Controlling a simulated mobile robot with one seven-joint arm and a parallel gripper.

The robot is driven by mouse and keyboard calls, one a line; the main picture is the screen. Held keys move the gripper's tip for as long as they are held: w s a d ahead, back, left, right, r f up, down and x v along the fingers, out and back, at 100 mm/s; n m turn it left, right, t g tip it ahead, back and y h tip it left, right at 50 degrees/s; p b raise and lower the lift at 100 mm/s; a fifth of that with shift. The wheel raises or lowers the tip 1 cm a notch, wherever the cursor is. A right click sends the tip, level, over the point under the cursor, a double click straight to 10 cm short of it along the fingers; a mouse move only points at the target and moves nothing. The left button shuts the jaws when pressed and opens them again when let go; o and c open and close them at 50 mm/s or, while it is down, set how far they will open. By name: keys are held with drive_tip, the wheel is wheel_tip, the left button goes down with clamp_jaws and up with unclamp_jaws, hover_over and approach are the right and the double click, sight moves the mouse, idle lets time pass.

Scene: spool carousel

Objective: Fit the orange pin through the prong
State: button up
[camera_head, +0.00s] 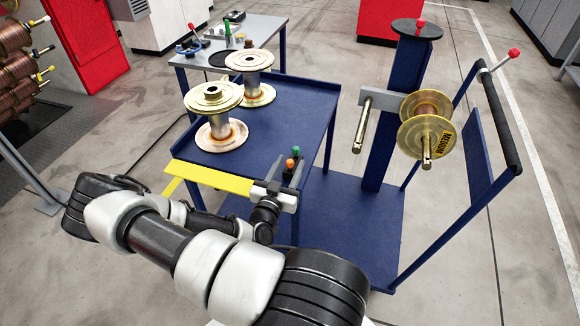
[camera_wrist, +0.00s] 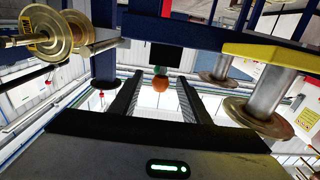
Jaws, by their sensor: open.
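The orange pin (camera_head: 289,163) shows as a round orange knob at the front right corner of the blue cart, by the yellow edge. In the wrist view the orange knob (camera_wrist: 160,84) lies between my two fingers; its shaft is hidden. My gripper (camera_head: 283,173) is open at that corner, with no clear contact on the knob. A green knob (camera_head: 296,150) stands just behind it. The stand at the right carries two prongs. The left prong (camera_head: 360,130) is bare; the right prong (camera_head: 427,150) passes through a gold spool (camera_head: 410,136) with a yellow label.
Two upright spools stand on the blue cart top (camera_head: 290,115): a near one (camera_head: 214,128) and a far one (camera_head: 250,85). A grey bench (camera_head: 265,28) with tools is behind. The stand's blue post (camera_head: 400,110) and black handle (camera_head: 500,120) rise at the right.

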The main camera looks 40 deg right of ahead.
drive_tip(key=shift+w+d, duration=0.3)
drive_tip(key=shift+d, duration=0.25)
clamp_jaws()
drive_tip(key=shift+r, duration=0.1)
